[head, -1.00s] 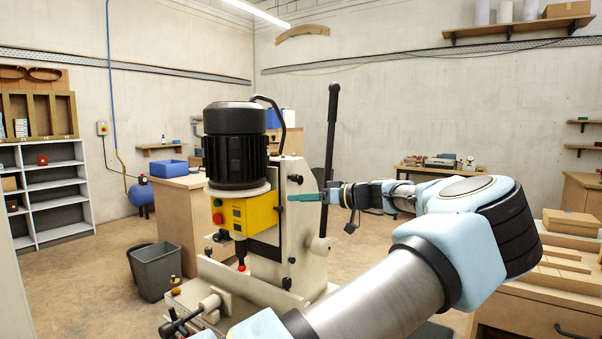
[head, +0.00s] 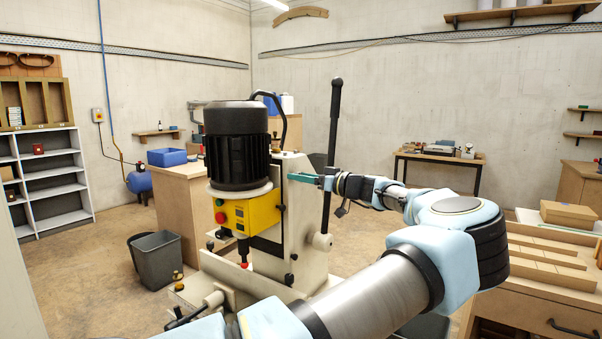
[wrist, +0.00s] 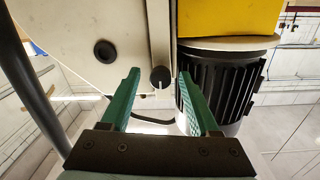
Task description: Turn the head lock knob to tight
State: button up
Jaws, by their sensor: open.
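The drilling machine has a black motor (head: 237,145), a yellow control box (head: 253,213) and a pale column (head: 300,225). In the wrist view, a small round black knob (wrist: 160,77) with a white pointer line sits on the pale column face (wrist: 75,25), beside a seam. My gripper (head: 293,179) is at the column's upper right side. Its green fingers (wrist: 158,75) are open, one on each side of the knob, with gaps visible; I cannot tell how far they reach along it. In the head view the knob is hidden by my gripper.
A second black knob or plug (wrist: 104,51) sits on the column face. A long black lever (head: 332,140) rises close to my gripper. The motor (wrist: 220,85) is close to one finger in the wrist view. A grey bin (head: 158,265) stands on the floor left.

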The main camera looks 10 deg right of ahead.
jog(key=shift+w+a, duration=0.1)
jog(key=shift+a, duration=0.05)
jog(key=shift+c, duration=0.2)
grip_shut()
dwell(0.3)
